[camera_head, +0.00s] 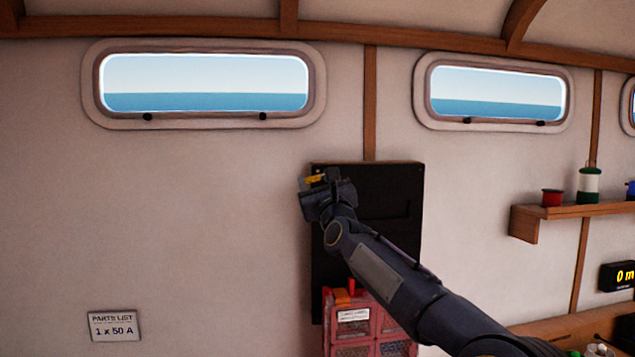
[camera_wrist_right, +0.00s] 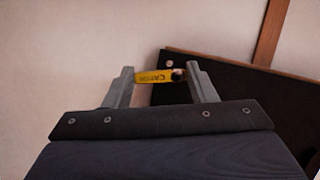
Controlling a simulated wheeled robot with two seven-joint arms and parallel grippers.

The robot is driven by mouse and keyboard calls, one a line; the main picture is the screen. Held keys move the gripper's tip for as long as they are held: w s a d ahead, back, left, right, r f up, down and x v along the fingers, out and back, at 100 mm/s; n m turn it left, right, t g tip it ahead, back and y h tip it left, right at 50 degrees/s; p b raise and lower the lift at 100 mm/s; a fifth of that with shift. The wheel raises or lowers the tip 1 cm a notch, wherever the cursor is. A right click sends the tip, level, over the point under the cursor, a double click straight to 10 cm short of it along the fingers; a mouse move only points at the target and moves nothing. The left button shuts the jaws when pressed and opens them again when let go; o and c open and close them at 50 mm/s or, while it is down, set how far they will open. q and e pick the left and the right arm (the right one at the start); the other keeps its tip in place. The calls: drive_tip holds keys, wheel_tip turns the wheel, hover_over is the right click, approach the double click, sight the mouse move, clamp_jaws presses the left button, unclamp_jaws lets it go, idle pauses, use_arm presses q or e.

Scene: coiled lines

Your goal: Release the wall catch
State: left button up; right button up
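The wall catch shows as a small yellow tag-like lever (camera_wrist_right: 153,76) with dark lettering and a black knob at its right end. It is at the upper left corner of the black wall panel (camera_wrist_right: 222,88). In the head view the yellow lever (camera_head: 313,180) shows just past my right gripper (camera_head: 322,184). In the wrist view my right gripper (camera_wrist_right: 160,72) has its fingers wide apart, with the lever across the gap between the fingertips. I cannot tell whether the fingers touch it. My left gripper is in neither view.
The black panel (camera_head: 385,188) hangs on the wall behind my right arm. A red drawer cabinet (camera_head: 353,330) stands below it. A parts list sign (camera_head: 115,325) is at the lower left.

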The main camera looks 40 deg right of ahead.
drive_tip(key=shift+c, duration=1.4)
drive_tip(key=shift+a+m+h+b, duration=0.15)
drive_tip(key=shift+m+h+b, duration=0.25)
drive_tip(key=shift+m, duration=0.5)
drive_tip(key=shift+r+m+g+h+b, duration=0.2)
drive_tip(key=shift+m+g+h, duration=0.1)
drive_tip(key=shift+m, duration=0.45)
drive_tip(key=shift+r+m+g+h+b, duration=0.1)
drive_tip(key=shift+m+g+h+b, duration=0.15)
drive_tip(key=shift+m, duration=0.5)
drive_tip(key=o, duration=1)
drive_tip(key=shift+c, duration=0.2)
